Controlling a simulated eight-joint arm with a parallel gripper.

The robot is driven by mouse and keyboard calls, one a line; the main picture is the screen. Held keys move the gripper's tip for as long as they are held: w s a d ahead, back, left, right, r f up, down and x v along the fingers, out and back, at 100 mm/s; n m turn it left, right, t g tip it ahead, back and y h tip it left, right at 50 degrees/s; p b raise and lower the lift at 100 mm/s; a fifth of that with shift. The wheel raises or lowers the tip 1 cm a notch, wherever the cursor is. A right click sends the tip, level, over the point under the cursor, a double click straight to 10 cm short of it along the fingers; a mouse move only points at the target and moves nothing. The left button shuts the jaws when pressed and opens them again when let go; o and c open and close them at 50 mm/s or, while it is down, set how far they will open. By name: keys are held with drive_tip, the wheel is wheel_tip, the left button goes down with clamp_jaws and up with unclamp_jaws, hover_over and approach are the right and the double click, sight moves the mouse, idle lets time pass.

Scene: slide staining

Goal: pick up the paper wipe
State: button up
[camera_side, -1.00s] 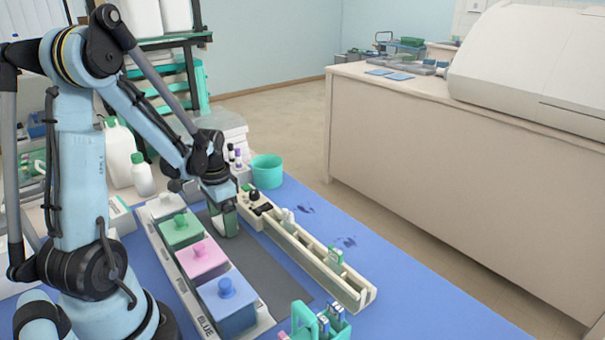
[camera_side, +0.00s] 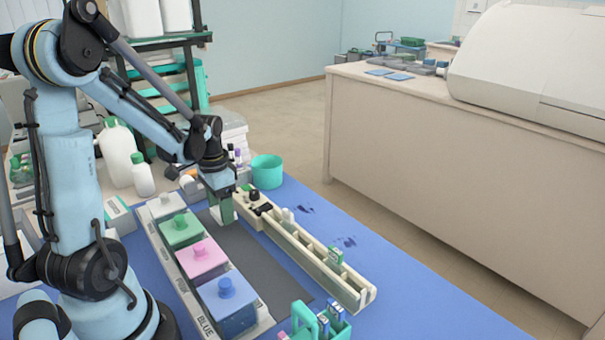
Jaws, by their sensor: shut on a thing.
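My gripper (camera_side: 223,212) is at the upper end of the dark grey mat, between the row of lidded pots and the long cream tray. Its lower end looks green, and I cannot tell finger from held thing there. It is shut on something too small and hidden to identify. I cannot make out the paper wipe for certain. A small white thing (camera_side: 287,214) stands in the long cream tray (camera_side: 368,296), apart from my gripper, and I cannot tell what it is.
Pots with green (camera_side: 180,230), pink (camera_side: 203,257) and blue (camera_side: 228,298) lids stand left of the grey mat (camera_side: 268,275). A teal cup (camera_side: 267,171) is behind. A teal rack (camera_side: 305,322) is in front. The blue table (camera_side: 420,300) is clear at right.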

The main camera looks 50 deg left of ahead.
drive_tip(key=w+d+r, duration=0.1)
drive_tip(key=d+r, duration=0.7)
drive_tip(key=d, duration=0.3)
drive_tip(key=shift+d, duration=0.35)
